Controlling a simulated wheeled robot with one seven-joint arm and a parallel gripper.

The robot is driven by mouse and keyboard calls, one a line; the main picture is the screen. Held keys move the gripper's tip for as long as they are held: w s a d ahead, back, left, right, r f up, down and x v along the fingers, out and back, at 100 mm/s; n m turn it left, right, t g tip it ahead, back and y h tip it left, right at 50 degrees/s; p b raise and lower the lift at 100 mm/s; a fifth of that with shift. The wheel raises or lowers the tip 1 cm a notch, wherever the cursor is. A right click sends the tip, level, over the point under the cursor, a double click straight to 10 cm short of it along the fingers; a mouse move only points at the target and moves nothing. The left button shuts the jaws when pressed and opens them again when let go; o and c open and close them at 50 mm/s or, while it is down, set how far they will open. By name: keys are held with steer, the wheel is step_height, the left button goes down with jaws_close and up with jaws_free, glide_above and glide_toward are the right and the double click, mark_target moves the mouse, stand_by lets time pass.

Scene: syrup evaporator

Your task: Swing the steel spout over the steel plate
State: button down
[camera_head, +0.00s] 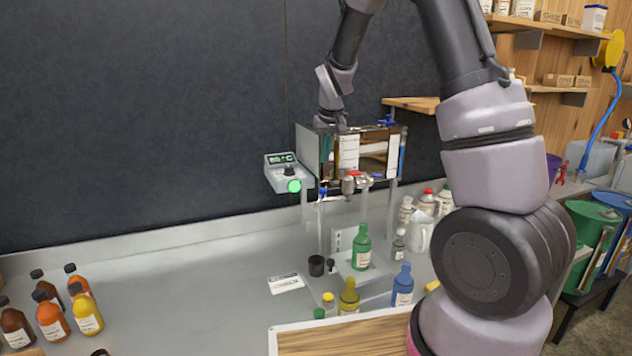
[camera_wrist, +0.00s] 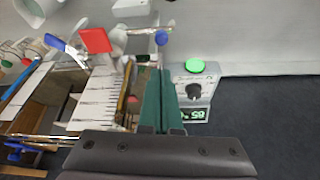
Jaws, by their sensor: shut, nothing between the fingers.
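The evaporator box (camera_head: 345,155) stands on clear legs against the dark wall, with valves and short steel pipes on its front. A thin steel pipe with a blue end, which looks like the spout (camera_head: 335,198), sticks out low on the front; it seems to show in the wrist view (camera_wrist: 142,31). I cannot pick out the steel plate for certain; a pale flat base (camera_head: 367,272) lies under the box. My gripper (camera_wrist: 161,75) is shut and empty, with its green fingers together.
A control unit (camera_head: 288,172) with a lit green button hangs left of the box, close to my fingers in the wrist view (camera_wrist: 194,90). Bottles, including a green one (camera_head: 361,248) and a blue one (camera_head: 402,285), stand below. The counter's left middle is clear.

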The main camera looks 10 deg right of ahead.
mark_target(321, 180)
steer(key=shift+w+a+f, duration=0.2)
steer(key=shift+w+f, duration=0.05)
steer(key=x, duration=1)
steer(key=shift+s+d, duration=0.1)
steer(key=shift+s, duration=0.05)
stand_by(0.3)
steer(key=shift+s+n, duration=0.2)
steer(key=shift+n, duration=0.2)
